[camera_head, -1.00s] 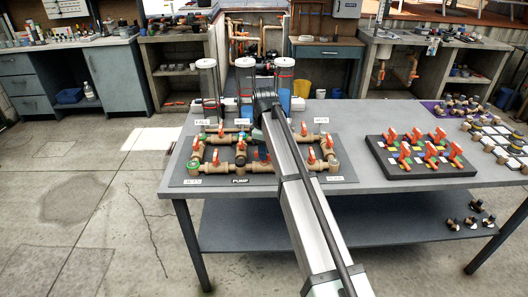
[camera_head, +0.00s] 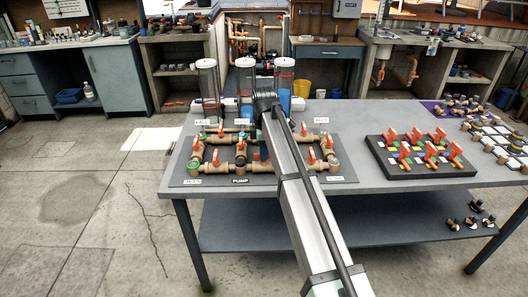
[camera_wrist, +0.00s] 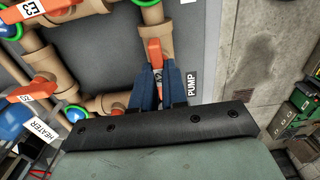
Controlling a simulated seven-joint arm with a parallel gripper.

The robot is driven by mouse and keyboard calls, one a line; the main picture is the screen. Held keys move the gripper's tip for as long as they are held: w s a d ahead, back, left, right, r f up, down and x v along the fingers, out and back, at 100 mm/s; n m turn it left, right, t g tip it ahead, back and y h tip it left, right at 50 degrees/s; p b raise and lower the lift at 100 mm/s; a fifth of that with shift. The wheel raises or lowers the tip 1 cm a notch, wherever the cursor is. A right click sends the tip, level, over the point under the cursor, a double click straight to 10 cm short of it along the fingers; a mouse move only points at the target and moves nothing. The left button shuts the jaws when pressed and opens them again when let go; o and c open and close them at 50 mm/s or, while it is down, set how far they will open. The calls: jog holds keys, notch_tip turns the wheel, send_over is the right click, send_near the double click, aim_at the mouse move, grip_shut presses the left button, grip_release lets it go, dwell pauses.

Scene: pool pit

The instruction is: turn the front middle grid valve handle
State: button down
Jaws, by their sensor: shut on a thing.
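The pipe grid (camera_head: 222,167) of tan pipes with orange valve handles lies on a dark board on the table in the head view. In the wrist view, an orange handle (camera_wrist: 155,52) on a tan pipe fitting stands near the PUMP label (camera_wrist: 192,82). My gripper (camera_wrist: 155,72) has blue fingers closed around the end of this handle. In the head view my arm covers the right-middle part of the grid and hides most of the gripper.
Other orange handles stand close by, such as one in the wrist view (camera_wrist: 42,88). Clear upright tubes (camera_head: 208,82) rise behind the grid. A black block with several orange valves (camera_head: 418,153) is to the right. The table's front strip is clear.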

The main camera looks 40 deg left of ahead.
jog(key=c, duration=1.2)
grip_release()
jog(key=shift+o, duration=0.2)
notch_tip(320, 180, up, 14)
jog(key=shift+f, duration=0.1)
